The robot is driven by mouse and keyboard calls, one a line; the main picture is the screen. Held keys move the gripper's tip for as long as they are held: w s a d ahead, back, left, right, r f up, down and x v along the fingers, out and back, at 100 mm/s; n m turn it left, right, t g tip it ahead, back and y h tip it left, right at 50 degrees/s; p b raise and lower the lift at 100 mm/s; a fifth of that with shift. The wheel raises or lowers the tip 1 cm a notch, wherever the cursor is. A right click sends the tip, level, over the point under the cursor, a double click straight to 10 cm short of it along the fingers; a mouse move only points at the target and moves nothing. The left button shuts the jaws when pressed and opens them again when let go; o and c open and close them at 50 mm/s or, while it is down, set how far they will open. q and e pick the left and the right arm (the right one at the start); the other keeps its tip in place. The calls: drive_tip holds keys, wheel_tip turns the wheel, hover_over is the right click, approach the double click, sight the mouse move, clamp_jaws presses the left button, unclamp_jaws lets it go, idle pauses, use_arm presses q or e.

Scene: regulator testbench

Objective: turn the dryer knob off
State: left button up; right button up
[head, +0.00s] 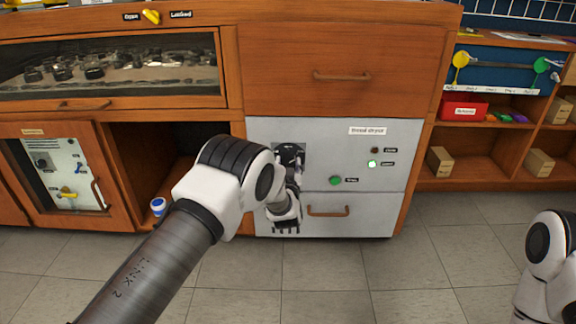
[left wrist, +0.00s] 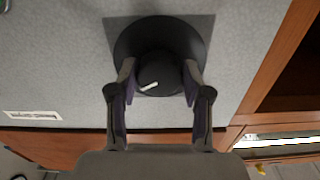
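The dryer knob (left wrist: 160,73) is black and round, with a white pointer mark toward the lower left of its cap in the left wrist view. It sits on a dark round base on a grey plate. My left gripper (left wrist: 160,78) has one finger on each side of the knob cap, and both look in contact with it. In the head view my left gripper (head: 289,156) is at the left of the grey dryer panel (head: 320,140), and my arm and gripper largely hide the knob. My right gripper is out of view.
The panel carries a green button (head: 335,180), a dark red lamp (head: 374,150) and a bright green lamp (head: 372,164). A drawer handle (head: 328,211) is below. Wooden cabinets flank the panel. The tiled floor in front is clear.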

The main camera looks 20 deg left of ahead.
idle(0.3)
use_arm(q)
drive_tip(key=n+p, duration=0.2)
drive_tip(key=n, duration=0.1)
drive_tip(key=shift+r+n, duration=0.15)
drive_tip(key=shift+n, duration=0.15)
drive_tip(key=n+p, duration=0.2)
drive_tip(key=shift+n, duration=0.4)
drive_tip(key=n+p, duration=0.1)
drive_tip(key=n, duration=0.3)
drive_tip(key=shift+d+p, duration=0.1)
drive_tip(key=shift+p, duration=0.3)
drive_tip(key=n+p, duration=0.1)
drive_tip(key=n, duration=0.3)
drive_tip(key=n+p, duration=0.2)
drive_tip(key=n, duration=0.3)
drive_tip(key=shift+n, duration=0.3)
drive_tip(key=shift+n+p, duration=0.6)
drive_tip(key=shift+n, duration=1.4)
